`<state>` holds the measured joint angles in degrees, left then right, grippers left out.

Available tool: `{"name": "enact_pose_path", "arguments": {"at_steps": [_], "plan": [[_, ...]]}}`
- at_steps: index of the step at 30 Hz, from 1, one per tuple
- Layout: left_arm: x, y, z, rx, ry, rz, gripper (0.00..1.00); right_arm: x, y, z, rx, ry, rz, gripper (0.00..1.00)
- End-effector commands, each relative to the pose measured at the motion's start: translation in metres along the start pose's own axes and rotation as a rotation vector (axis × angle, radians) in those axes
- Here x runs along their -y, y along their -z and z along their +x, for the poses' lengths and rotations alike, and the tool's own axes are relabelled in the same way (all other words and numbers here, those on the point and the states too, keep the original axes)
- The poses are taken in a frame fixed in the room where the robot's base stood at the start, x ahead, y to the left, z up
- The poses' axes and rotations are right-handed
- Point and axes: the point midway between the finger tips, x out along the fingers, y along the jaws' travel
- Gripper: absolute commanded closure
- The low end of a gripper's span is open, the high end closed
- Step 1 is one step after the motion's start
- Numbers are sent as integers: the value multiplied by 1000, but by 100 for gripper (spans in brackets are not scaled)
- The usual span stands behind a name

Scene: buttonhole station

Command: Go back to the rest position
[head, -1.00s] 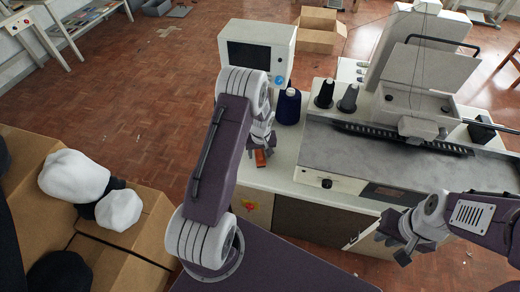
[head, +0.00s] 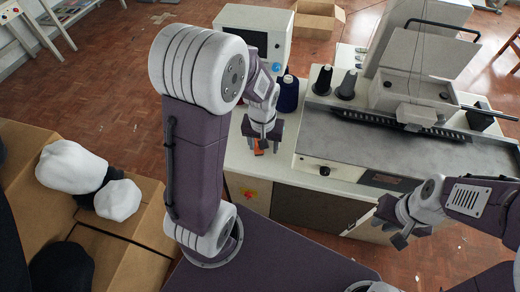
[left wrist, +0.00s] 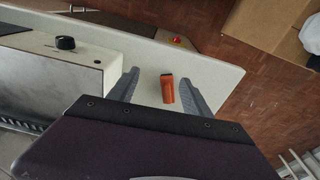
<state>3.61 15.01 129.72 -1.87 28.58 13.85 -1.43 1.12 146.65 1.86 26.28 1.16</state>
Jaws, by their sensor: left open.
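My left gripper (head: 262,132) is open and empty above the white worktop's left end. Its two spread fingers show in the left wrist view (left wrist: 158,88). A small orange object with a dark end (left wrist: 168,88) lies on the worktop between the fingers in that picture, apart from them. In the head view the orange object (head: 258,148) is partly hidden by the left gripper. My right gripper (head: 392,224) is open, with nothing seen in it, in front of the machine's front edge at the right.
The buttonhole machine (head: 400,150) fills the right, with dark thread cones (head: 347,86) and a blue one (head: 288,94) beside it. A screen unit (head: 254,22) stands behind my left arm. A cardboard box (head: 140,247) with white bundles (head: 72,167) is at left.

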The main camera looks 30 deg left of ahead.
Motion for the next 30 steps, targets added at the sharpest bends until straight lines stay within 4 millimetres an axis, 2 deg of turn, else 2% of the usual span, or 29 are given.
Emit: {"name": "enact_pose_path", "arguments": {"at_steps": [1,3,6,30], "plan": [[-6,-27,-9,3,-13,79,42,0,0,0,0,0,0,83],[-9,-58,-16,9,-27,173,42,0,0,0,0,0,0,83],[-10,-82,-18,16,-37,244,42,0,0,0,0,0,0,83],[-9,-84,-18,18,-38,251,42,0,0,0,0,0,0,83]]}}
